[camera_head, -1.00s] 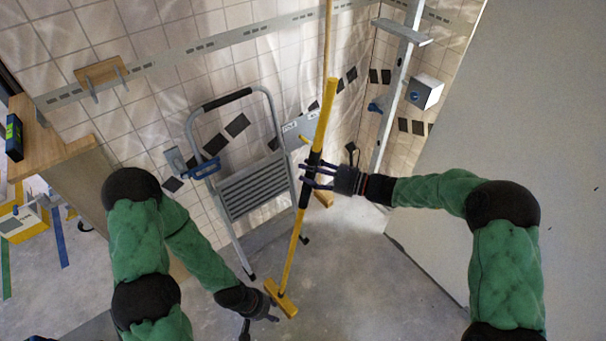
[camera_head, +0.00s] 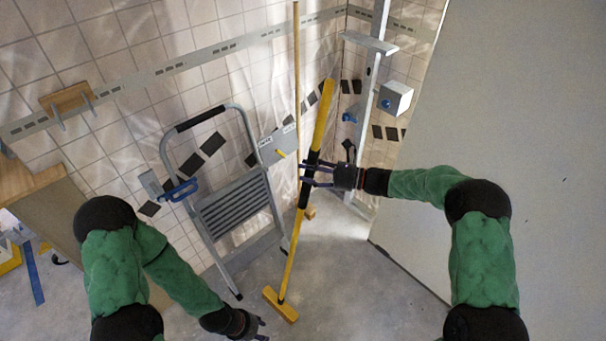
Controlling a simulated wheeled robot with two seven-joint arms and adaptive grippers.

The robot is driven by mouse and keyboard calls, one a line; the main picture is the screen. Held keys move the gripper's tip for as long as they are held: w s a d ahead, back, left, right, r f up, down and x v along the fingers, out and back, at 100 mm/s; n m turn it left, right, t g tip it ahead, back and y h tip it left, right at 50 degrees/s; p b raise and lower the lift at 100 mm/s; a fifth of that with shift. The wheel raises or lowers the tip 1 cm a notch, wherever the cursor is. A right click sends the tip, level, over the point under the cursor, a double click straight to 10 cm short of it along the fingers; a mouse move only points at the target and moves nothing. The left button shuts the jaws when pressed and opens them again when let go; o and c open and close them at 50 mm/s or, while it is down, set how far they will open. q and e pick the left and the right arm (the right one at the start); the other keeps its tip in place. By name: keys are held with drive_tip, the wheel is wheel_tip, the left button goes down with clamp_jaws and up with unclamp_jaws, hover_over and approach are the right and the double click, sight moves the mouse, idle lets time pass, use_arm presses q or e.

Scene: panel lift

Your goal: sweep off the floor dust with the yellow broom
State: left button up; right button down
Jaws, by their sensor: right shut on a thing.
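The yellow broom (camera_head: 289,262) is a long pole with a black grip section and a yellow block head (camera_head: 281,304) low in the picture. It stands slightly tilted, its head at or close to the grey floor (camera_head: 350,290); I cannot tell whether it touches. My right gripper (camera_head: 306,176) is shut on the black section of the broom pole. My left gripper (camera_head: 258,328) is low, to the left of the broom head and apart from it; its fingers are small and dark. I cannot make out any dust clearly.
A grey step ladder (camera_head: 232,205) leans by the tiled wall left of the broom. A wooden pole (camera_head: 296,60) stands behind. A large grey panel (camera_head: 490,130) fills the right. A wooden counter (camera_head: 40,185) is at the left. Floor is open around the broom head.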

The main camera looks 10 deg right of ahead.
drive_tip(key=shift+w+d, duration=2.2)
drive_tip(key=shift+d, duration=0.8)
wheel_tip(320, 180, up, 7)
drive_tip(key=p, duration=0.4)
drive_tip(key=shift+r+p, duration=0.15)
drive_tip(key=shift+p, duration=0.25)
